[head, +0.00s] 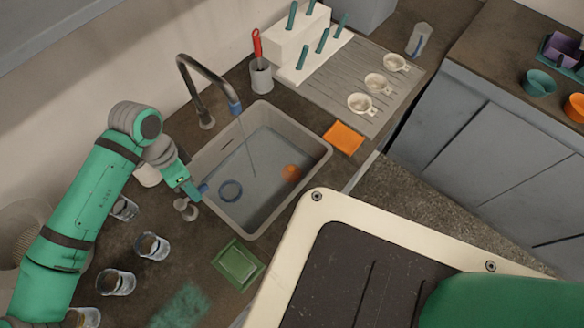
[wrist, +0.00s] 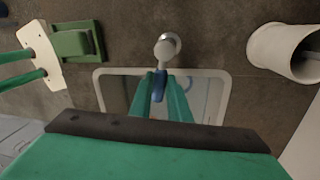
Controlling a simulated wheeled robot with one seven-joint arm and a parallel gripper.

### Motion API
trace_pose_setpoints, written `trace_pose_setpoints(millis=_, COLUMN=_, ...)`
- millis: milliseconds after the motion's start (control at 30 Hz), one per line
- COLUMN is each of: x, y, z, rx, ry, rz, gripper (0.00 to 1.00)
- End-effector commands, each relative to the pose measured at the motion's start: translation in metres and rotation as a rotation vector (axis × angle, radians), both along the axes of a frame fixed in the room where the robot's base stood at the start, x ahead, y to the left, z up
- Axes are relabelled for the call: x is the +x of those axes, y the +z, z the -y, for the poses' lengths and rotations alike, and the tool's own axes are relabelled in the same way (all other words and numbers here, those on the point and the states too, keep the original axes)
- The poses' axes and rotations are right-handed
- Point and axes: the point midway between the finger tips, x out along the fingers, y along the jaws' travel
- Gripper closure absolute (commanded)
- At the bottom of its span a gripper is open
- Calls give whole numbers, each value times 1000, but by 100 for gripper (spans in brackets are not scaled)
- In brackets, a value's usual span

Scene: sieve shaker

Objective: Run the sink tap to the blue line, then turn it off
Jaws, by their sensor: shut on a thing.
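The grey sink (head: 318,146) is set in the dark counter. The tap's dark curved spout (head: 205,72) ends in a blue tip over it, and a thin stream of water (head: 246,145) falls from it. Bluish-grey water appears to lie in the basin, with a blue ring (head: 230,191) and an orange round thing (head: 291,173) in it. I cannot make out a blue line on the wall. My gripper (head: 190,187) is shut on the tap's blue lever (wrist: 160,84), which joins a pale round knob (wrist: 167,45) beside the sink. My gripper also shows in the wrist view (wrist: 160,98).
Several glasses (head: 152,246) stand on the counter near my arm. A green sponge tray (head: 238,264) lies before the sink, an orange cloth (head: 343,138) at its right. A drainer with white cups (head: 361,103) and a holder with a red brush (head: 257,45) stand behind.

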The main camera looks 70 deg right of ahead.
Motion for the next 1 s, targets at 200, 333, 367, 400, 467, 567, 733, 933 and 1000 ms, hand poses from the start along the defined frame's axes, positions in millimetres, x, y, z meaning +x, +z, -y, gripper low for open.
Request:
trace_pose_setpoints(millis=200, x=-1, y=0, z=0, rx=1, ry=-1, rz=-3, gripper=100)
trace_pose_setpoints(millis=333, x=-2, y=0, z=-1, rx=1, ry=-24, rz=-3, gripper=100)
trace_pose_setpoints(millis=367, x=-3, y=0, z=-1, rx=1, ry=-44, rz=-3, gripper=100)
trace_pose_setpoints(millis=400, x=-5, y=0, z=-2, rx=1, ry=-81, rz=-3, gripper=100)
trace_pose_setpoints(millis=467, x=-7, y=0, z=-3, rx=2, ry=-141, rz=-4, gripper=100)
trace_pose_setpoints(millis=567, x=-10, y=0, z=-5, rx=1, ry=-215, rz=-3, gripper=100)
trace_pose_setpoints(millis=733, x=-13, y=0, z=-8, rx=2, ry=-310, rz=-2, gripper=100)
trace_pose_setpoints(millis=933, x=-18, y=0, z=-13, rx=1, ry=-465, rz=-2, gripper=100)
trace_pose_setpoints(millis=1000, x=-19, y=0, z=-14, rx=1, ry=-495, rz=-2, gripper=100)
